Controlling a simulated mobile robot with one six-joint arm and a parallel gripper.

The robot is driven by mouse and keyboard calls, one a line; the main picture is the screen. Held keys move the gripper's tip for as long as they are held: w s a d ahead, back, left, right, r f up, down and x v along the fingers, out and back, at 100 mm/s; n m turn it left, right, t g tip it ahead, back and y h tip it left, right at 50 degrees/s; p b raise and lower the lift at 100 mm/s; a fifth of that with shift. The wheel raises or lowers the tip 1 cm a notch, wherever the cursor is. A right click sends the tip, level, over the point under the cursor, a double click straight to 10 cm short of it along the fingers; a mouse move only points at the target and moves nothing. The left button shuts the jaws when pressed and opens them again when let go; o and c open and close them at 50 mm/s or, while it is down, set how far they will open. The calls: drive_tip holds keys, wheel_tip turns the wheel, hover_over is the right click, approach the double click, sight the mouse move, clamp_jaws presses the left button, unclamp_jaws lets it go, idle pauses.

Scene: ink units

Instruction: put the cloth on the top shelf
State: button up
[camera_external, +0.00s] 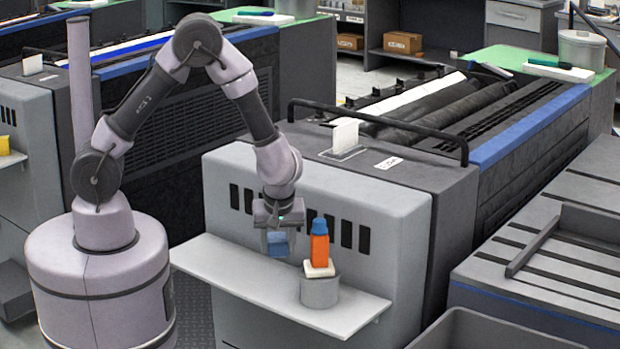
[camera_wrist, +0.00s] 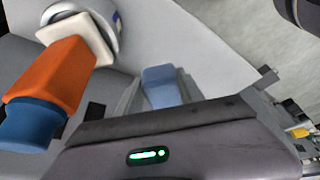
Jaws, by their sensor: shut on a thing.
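A blue cloth (camera_external: 278,244), looking like a small folded block, is between the fingers of my gripper (camera_external: 279,232), which is shut on it. In the wrist view the cloth (camera_wrist: 161,86) shows between the two grey fingers. My gripper points down over the light grey shelf (camera_external: 225,272) on the front of the machine. The cloth appears a little above the shelf; the exact gap is hard to tell. It is just left of an orange bottle (camera_external: 320,251) with a blue cap and apart from it.
The bottle stands on a white square piece (camera_external: 319,269) on top of a grey round tin (camera_external: 319,291), close to my gripper. The shelf is bare on its left and at its right end. The machine's front panel (camera_external: 380,235) rises behind the shelf.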

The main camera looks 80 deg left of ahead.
sight(278, 286)
wheel_tip(278, 286, down, 9)
drive_tip(key=b, duration=0.2)
drive_tip(key=shift+r+b, duration=0.15)
drive_tip(key=shift+b, duration=0.2)
drive_tip(key=shift+b, duration=0.3)
drive_tip(key=o, duration=1.3)
